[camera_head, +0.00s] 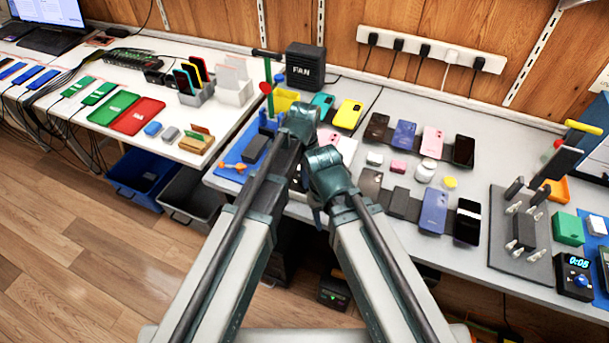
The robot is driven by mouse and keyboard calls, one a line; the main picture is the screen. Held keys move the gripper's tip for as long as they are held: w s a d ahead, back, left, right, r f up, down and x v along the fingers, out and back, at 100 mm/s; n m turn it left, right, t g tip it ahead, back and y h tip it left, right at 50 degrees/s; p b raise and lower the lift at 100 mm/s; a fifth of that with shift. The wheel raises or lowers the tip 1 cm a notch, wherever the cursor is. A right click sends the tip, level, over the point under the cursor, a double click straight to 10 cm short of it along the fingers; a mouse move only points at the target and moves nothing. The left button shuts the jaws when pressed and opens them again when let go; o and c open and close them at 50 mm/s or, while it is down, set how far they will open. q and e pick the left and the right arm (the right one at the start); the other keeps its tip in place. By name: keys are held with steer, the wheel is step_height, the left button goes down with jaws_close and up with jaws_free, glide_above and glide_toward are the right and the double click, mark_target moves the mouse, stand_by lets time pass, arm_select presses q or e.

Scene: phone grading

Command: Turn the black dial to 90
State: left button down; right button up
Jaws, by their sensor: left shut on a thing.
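My left gripper (299,119) is over the back middle of the right-hand table, by the blue mat (232,160). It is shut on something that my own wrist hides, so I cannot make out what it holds. My right wrist (326,163) is just right of and nearer than the left one, and its jaws are hidden. I cannot pick out the black dial for certain; the area under my two wrists is covered. A black timer box (574,274) with a lit display and a small blue-ringed knob stands at the far right, away from both grippers.
A black box marked FAN (305,66) stands behind my left gripper. Several phones, such as a yellow one (348,114), lie to the right. A grey fixture plate (520,262) is at the right. The left table (60,134) holds trays and boards.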

arm_select(q)
steer(key=shift+m, duration=1)
steer(key=c, duration=0.6)
jaws_free()
steer(key=shift+o, duration=0.2)
step_height(320, 180, up, 14)
steer(key=p, duration=1.4)
steer(key=shift+f, duration=0.15)
